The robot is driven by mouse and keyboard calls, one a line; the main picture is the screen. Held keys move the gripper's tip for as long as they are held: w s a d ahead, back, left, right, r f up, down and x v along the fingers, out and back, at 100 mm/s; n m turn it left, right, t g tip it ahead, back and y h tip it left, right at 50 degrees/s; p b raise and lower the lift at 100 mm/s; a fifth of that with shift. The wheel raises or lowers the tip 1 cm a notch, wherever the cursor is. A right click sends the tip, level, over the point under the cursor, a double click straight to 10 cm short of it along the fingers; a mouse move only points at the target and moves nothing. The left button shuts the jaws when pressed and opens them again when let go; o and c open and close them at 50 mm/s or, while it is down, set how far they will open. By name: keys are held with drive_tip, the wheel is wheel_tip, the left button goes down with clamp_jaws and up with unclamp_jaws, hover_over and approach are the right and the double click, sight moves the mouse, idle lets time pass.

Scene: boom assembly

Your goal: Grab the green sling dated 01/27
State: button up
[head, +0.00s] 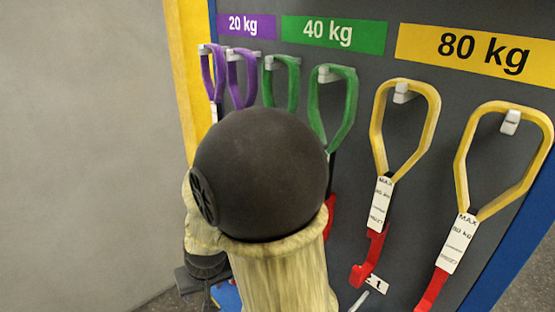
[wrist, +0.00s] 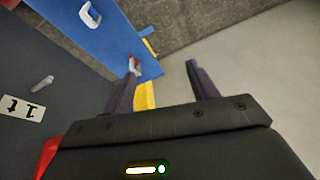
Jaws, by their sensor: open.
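Two green slings hang from pegs under the green 40 kg sign (head: 333,34) in the head view: a left one (head: 294,85) and a right one (head: 351,110). My arm covers their lower parts, so their tags and dates are hidden. I cannot tell which is dated 01/27. In the wrist view my gripper (wrist: 160,78) is open, its two dark fingers apart with nothing between them. No green sling shows there.
Two purple slings (head: 237,80) hang to the left, and two yellow slings (head: 376,120) with red hooks hang to the right. The grey board (head: 310,65) has a yellow left edge and blue right edge. Bare wall lies left.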

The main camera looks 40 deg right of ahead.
drive_tip(key=w+d+r+m+t+h+p, duration=0.2)
drive_tip(key=w+d+r+m+h+p, duration=0.3)
drive_tip(key=w+d+m+h+p, duration=0.5)
drive_tip(key=s+d+r+m+g+h+p, duration=0.1)
drive_tip(key=d+r+m+g+h+p, duration=0.1)
drive_tip(key=r+m+h+p, duration=0.3)
drive_tip(key=s+d+r+g+h, duration=0.2)
drive_tip(key=r+g+h, duration=0.1)
drive_tip(key=r, duration=0.4)
drive_tip(key=w+d+p, duration=0.2)
drive_tip(key=d+p, duration=0.3)
drive_tip(key=d, duration=0.7)
drive_tip(key=shift+t, duration=0.4)
